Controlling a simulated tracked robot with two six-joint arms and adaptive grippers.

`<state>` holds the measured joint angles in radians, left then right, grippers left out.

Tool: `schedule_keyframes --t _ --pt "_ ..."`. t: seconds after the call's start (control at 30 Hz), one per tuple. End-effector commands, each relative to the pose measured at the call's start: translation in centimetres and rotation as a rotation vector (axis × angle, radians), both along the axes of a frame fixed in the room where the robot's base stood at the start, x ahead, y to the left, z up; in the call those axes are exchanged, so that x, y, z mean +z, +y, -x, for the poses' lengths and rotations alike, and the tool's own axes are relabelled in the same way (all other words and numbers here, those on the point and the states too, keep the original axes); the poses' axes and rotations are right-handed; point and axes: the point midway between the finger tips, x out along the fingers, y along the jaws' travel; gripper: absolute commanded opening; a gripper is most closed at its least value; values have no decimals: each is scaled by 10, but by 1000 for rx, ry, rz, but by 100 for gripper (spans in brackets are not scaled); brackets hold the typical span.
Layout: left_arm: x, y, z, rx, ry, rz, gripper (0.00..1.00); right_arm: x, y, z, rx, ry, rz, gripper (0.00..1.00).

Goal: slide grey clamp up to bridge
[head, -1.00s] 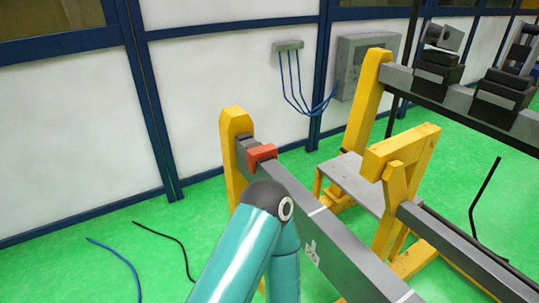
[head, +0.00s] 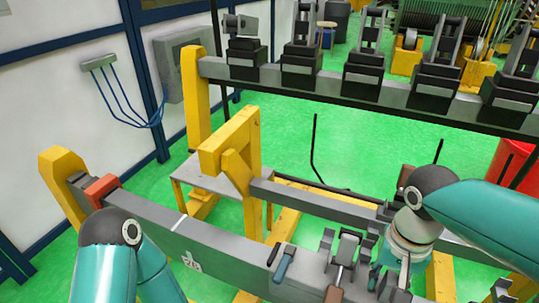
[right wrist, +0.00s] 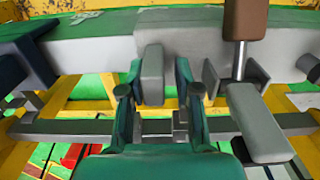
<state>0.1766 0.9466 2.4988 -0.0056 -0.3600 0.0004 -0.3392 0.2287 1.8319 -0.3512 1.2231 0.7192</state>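A long grey beam (head: 215,236) runs across the head view, with a row of clamps on its right part. In the head view the gripper (head: 404,270) is partly hidden by my arm. A grey lever with a brown handle (right wrist: 245,18) is right of it. I cannot tell which part is the bridge. My left gripper is out of view.
A dark blue block (right wrist: 22,62) is left of the fingers, close to the beam. A red block (head: 101,188) sits on the beam's far left end. A yellow stand (head: 236,150) and a rear rail of black fixtures (head: 300,77) lie behind.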

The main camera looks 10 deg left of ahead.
Motion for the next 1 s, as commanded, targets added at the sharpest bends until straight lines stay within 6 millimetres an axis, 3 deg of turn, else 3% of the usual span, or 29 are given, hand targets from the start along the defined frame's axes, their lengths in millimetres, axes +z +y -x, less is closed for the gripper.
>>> schedule_keyframes --t 0.6,1.0 --pt "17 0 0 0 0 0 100 2 60 -13 2 -1 -3 29" --pt "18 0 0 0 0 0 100 1 64 -14 0 -1 -2 29"
